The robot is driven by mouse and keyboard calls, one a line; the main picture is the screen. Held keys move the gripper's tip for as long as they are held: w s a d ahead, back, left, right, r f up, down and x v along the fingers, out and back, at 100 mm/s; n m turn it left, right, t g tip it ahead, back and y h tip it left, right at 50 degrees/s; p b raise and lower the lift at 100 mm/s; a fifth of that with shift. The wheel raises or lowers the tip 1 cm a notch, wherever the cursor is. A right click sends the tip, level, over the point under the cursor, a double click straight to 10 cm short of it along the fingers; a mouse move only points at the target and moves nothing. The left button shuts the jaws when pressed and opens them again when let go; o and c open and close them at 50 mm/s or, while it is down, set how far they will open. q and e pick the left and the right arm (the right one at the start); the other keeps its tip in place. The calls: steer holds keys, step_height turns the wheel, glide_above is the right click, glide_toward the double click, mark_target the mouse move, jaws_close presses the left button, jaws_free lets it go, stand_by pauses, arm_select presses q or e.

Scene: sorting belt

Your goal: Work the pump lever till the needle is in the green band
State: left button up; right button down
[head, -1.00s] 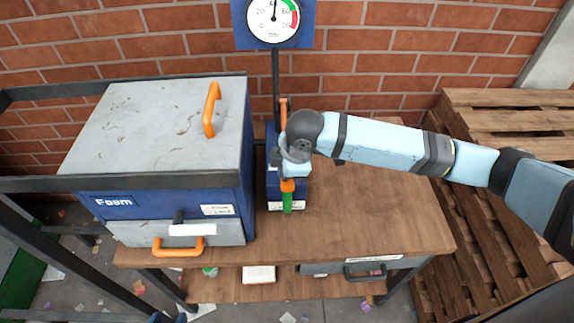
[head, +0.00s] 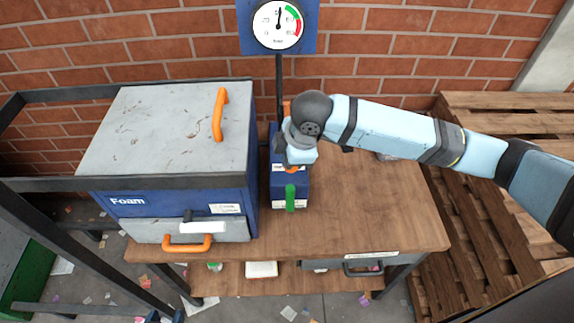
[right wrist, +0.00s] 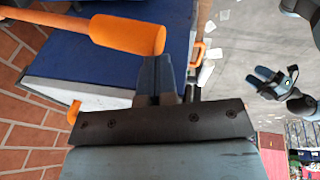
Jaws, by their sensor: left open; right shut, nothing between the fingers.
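The gauge (head: 278,24) hangs on a blue board at the wall. Its needle points almost straight up, just left of the green band. The blue pump box (head: 278,195) stands on the table below it, with a green grip (head: 290,198) on its front. The orange pump lever (head: 291,169) is mostly hidden by my right arm; its thick end shows in the right wrist view (right wrist: 127,35). My right gripper (right wrist: 155,62) is shut and empty, its fingertips close beside the lever's end; contact is unclear. My left gripper (head: 165,316) is open and empty at the bottom edge.
A grey-topped blue Foam cabinet (head: 170,130) with orange handles stands left of the pump. The wooden table (head: 370,215) is mostly clear to the right. Pallets (head: 490,200) stand further right. A dark rail (head: 120,184) crosses in front of the cabinet.

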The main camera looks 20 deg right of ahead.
arm_select(q)
steer(key=shift+w+d+f, duration=0.2)
steer(key=shift+w+d, duration=0.15)
steer(key=shift+d, duration=0.05)
arm_select(e)
steer(key=v, duration=0.5)
steer(key=shift+s, duration=0.3)
arm_select(q)
steer(key=shift+s, duration=0.1)
